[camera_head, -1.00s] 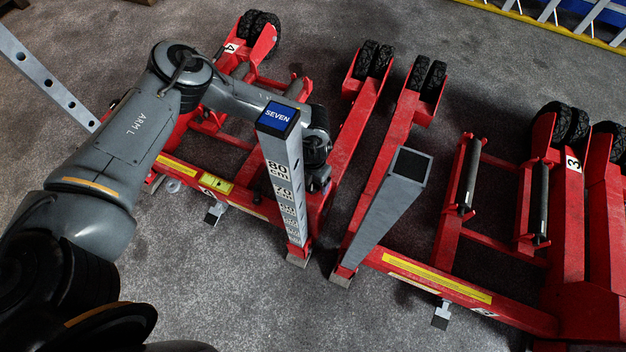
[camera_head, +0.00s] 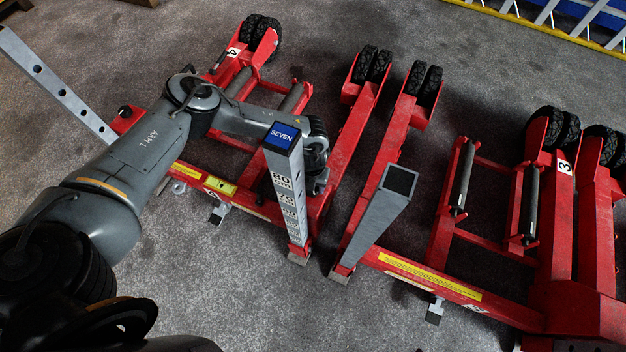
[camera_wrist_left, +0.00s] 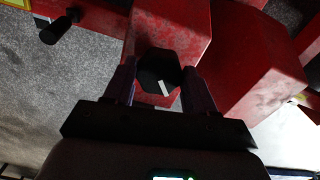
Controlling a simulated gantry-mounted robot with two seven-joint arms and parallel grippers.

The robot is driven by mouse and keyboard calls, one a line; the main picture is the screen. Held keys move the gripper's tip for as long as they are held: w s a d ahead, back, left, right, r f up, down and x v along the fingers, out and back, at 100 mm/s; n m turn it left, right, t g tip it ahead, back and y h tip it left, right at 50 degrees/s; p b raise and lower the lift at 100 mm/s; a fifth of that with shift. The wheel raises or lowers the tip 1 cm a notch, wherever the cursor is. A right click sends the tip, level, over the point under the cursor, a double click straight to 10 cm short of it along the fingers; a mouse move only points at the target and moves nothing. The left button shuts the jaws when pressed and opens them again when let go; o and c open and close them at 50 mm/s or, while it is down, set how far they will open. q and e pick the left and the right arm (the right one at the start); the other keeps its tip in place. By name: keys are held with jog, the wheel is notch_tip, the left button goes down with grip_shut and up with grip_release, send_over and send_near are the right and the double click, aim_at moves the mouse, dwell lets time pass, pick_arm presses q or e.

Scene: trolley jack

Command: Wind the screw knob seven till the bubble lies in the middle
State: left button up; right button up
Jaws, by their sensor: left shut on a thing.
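The screw knob (camera_wrist_left: 158,70) is a dark, faceted knob with a white mark on its face, in the left wrist view. It sits against a red jack beam. My left gripper (camera_wrist_left: 160,82) has a finger on either side of it and is shut on it. In the head view my left gripper (camera_head: 318,182) is partly hidden behind the grey post with the blue SEVEN cap (camera_head: 282,137). A yellow level (camera_head: 220,185) lies on the red crossbeam left of that post. Its bubble is too small to make out. My right gripper is not in view.
A second grey post (camera_head: 385,210) rises just right of the SEVEN post. Red jack arms with black wheels (camera_head: 424,80) stand behind. A black handle (camera_wrist_left: 55,28) sticks out beside the beam in the left wrist view. Grey floor is open in front.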

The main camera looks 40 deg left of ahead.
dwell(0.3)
pick_arm(q)
jog(key=o, duration=1)
jog(key=shift+o, duration=0.2)
jog(key=shift+r, duration=0.1)
notch_tip(320, 180, up, 11)
jog(key=p, duration=0.5)
jog(key=shift+f, duration=0.2)
